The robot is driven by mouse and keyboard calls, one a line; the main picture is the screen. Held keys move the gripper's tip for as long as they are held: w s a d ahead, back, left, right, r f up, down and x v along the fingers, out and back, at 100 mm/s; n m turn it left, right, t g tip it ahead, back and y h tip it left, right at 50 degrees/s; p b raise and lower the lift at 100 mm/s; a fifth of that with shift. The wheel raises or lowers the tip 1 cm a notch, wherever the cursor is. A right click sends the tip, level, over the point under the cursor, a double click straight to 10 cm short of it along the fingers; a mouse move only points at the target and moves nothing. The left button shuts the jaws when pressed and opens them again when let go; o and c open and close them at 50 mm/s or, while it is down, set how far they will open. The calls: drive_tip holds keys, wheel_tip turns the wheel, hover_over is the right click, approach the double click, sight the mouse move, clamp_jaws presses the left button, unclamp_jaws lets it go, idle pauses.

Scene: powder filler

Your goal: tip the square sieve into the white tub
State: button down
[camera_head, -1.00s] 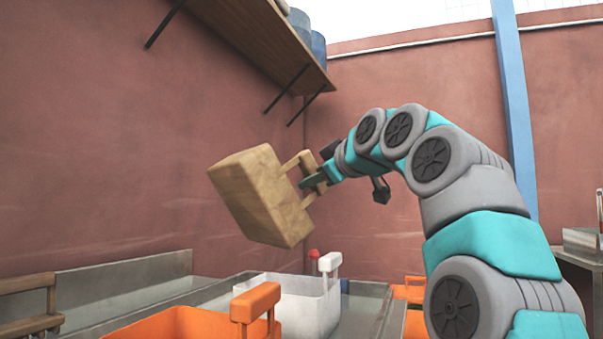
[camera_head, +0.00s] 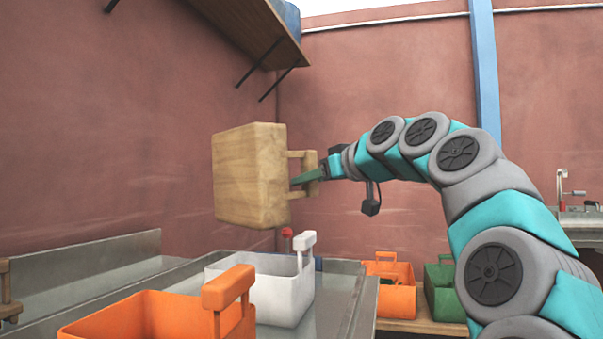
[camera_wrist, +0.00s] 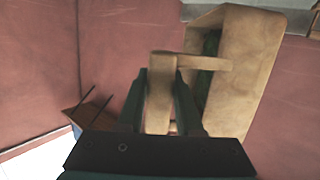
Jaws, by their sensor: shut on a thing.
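The square wooden sieve (camera_head: 245,178) is held in the air, turned on its side so its flat face stands nearly upright. My gripper (camera_head: 314,173) is shut on its wooden handle. In the wrist view the handle (camera_wrist: 161,95) lies between the two fingers, and the sieve's frame (camera_wrist: 248,75) shows beside it with a dark green patch inside. The white tub (camera_head: 283,290) stands on the metal counter below the sieve, a little to the right, with a clear gap between them. The tub's inside is mostly hidden.
An orange tub (camera_head: 165,318) stands in front of the white tub. Another orange tub (camera_head: 390,286) and a green tub (camera_head: 441,290) sit on a wooden surface at right. A red knob (camera_head: 287,233) rises behind the white tub. A shelf (camera_head: 262,30) hangs above left.

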drive_tip(key=shift+w+d+f+m, duration=0.15)
drive_tip(key=shift+d+f+m, duration=0.1)
drive_tip(key=shift+f+m, duration=0.05)
idle(0.9)
